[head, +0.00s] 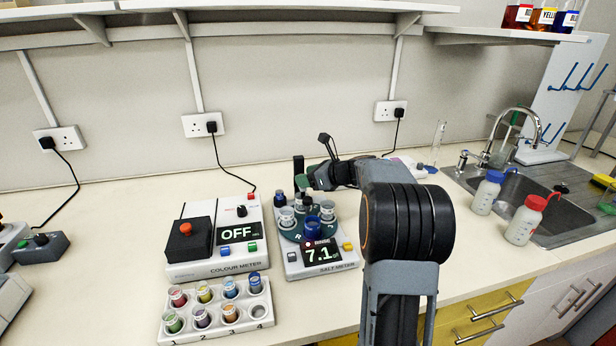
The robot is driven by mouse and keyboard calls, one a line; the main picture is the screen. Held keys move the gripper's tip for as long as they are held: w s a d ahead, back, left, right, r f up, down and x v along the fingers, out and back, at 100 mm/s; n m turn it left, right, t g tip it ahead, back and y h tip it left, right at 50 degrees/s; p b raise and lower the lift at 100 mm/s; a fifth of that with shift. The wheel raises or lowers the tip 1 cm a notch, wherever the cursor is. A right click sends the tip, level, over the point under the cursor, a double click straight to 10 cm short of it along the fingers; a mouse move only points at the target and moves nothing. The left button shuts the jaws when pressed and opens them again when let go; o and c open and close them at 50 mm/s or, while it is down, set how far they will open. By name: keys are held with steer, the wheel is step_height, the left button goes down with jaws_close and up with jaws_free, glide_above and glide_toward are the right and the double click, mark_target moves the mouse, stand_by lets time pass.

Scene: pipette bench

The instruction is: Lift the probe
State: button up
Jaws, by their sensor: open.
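The salt meter (322,270) stands mid-bench with its display reading 7.1. Its dark green round holder carries several small vials, with a blue vial (312,229) at the front. The probe cannot be told apart clearly; a dark upright part (308,203) above the holder may belong to it. My gripper (303,184) is over the back of the salt meter, small in view and partly hidden by my wrist. Its jaws are open. I cannot tell whether they surround or touch anything.
The colour meter (212,262), showing OFF, stands just left. A white rack (213,330) of coloured vials is in front of it. A sink with a red-capped bottle (525,221) and a blue-capped bottle (486,193) is at right.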

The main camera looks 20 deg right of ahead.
steer(key=shift+w, duration=0.1)
jaws_close()
stand_by(0.6)
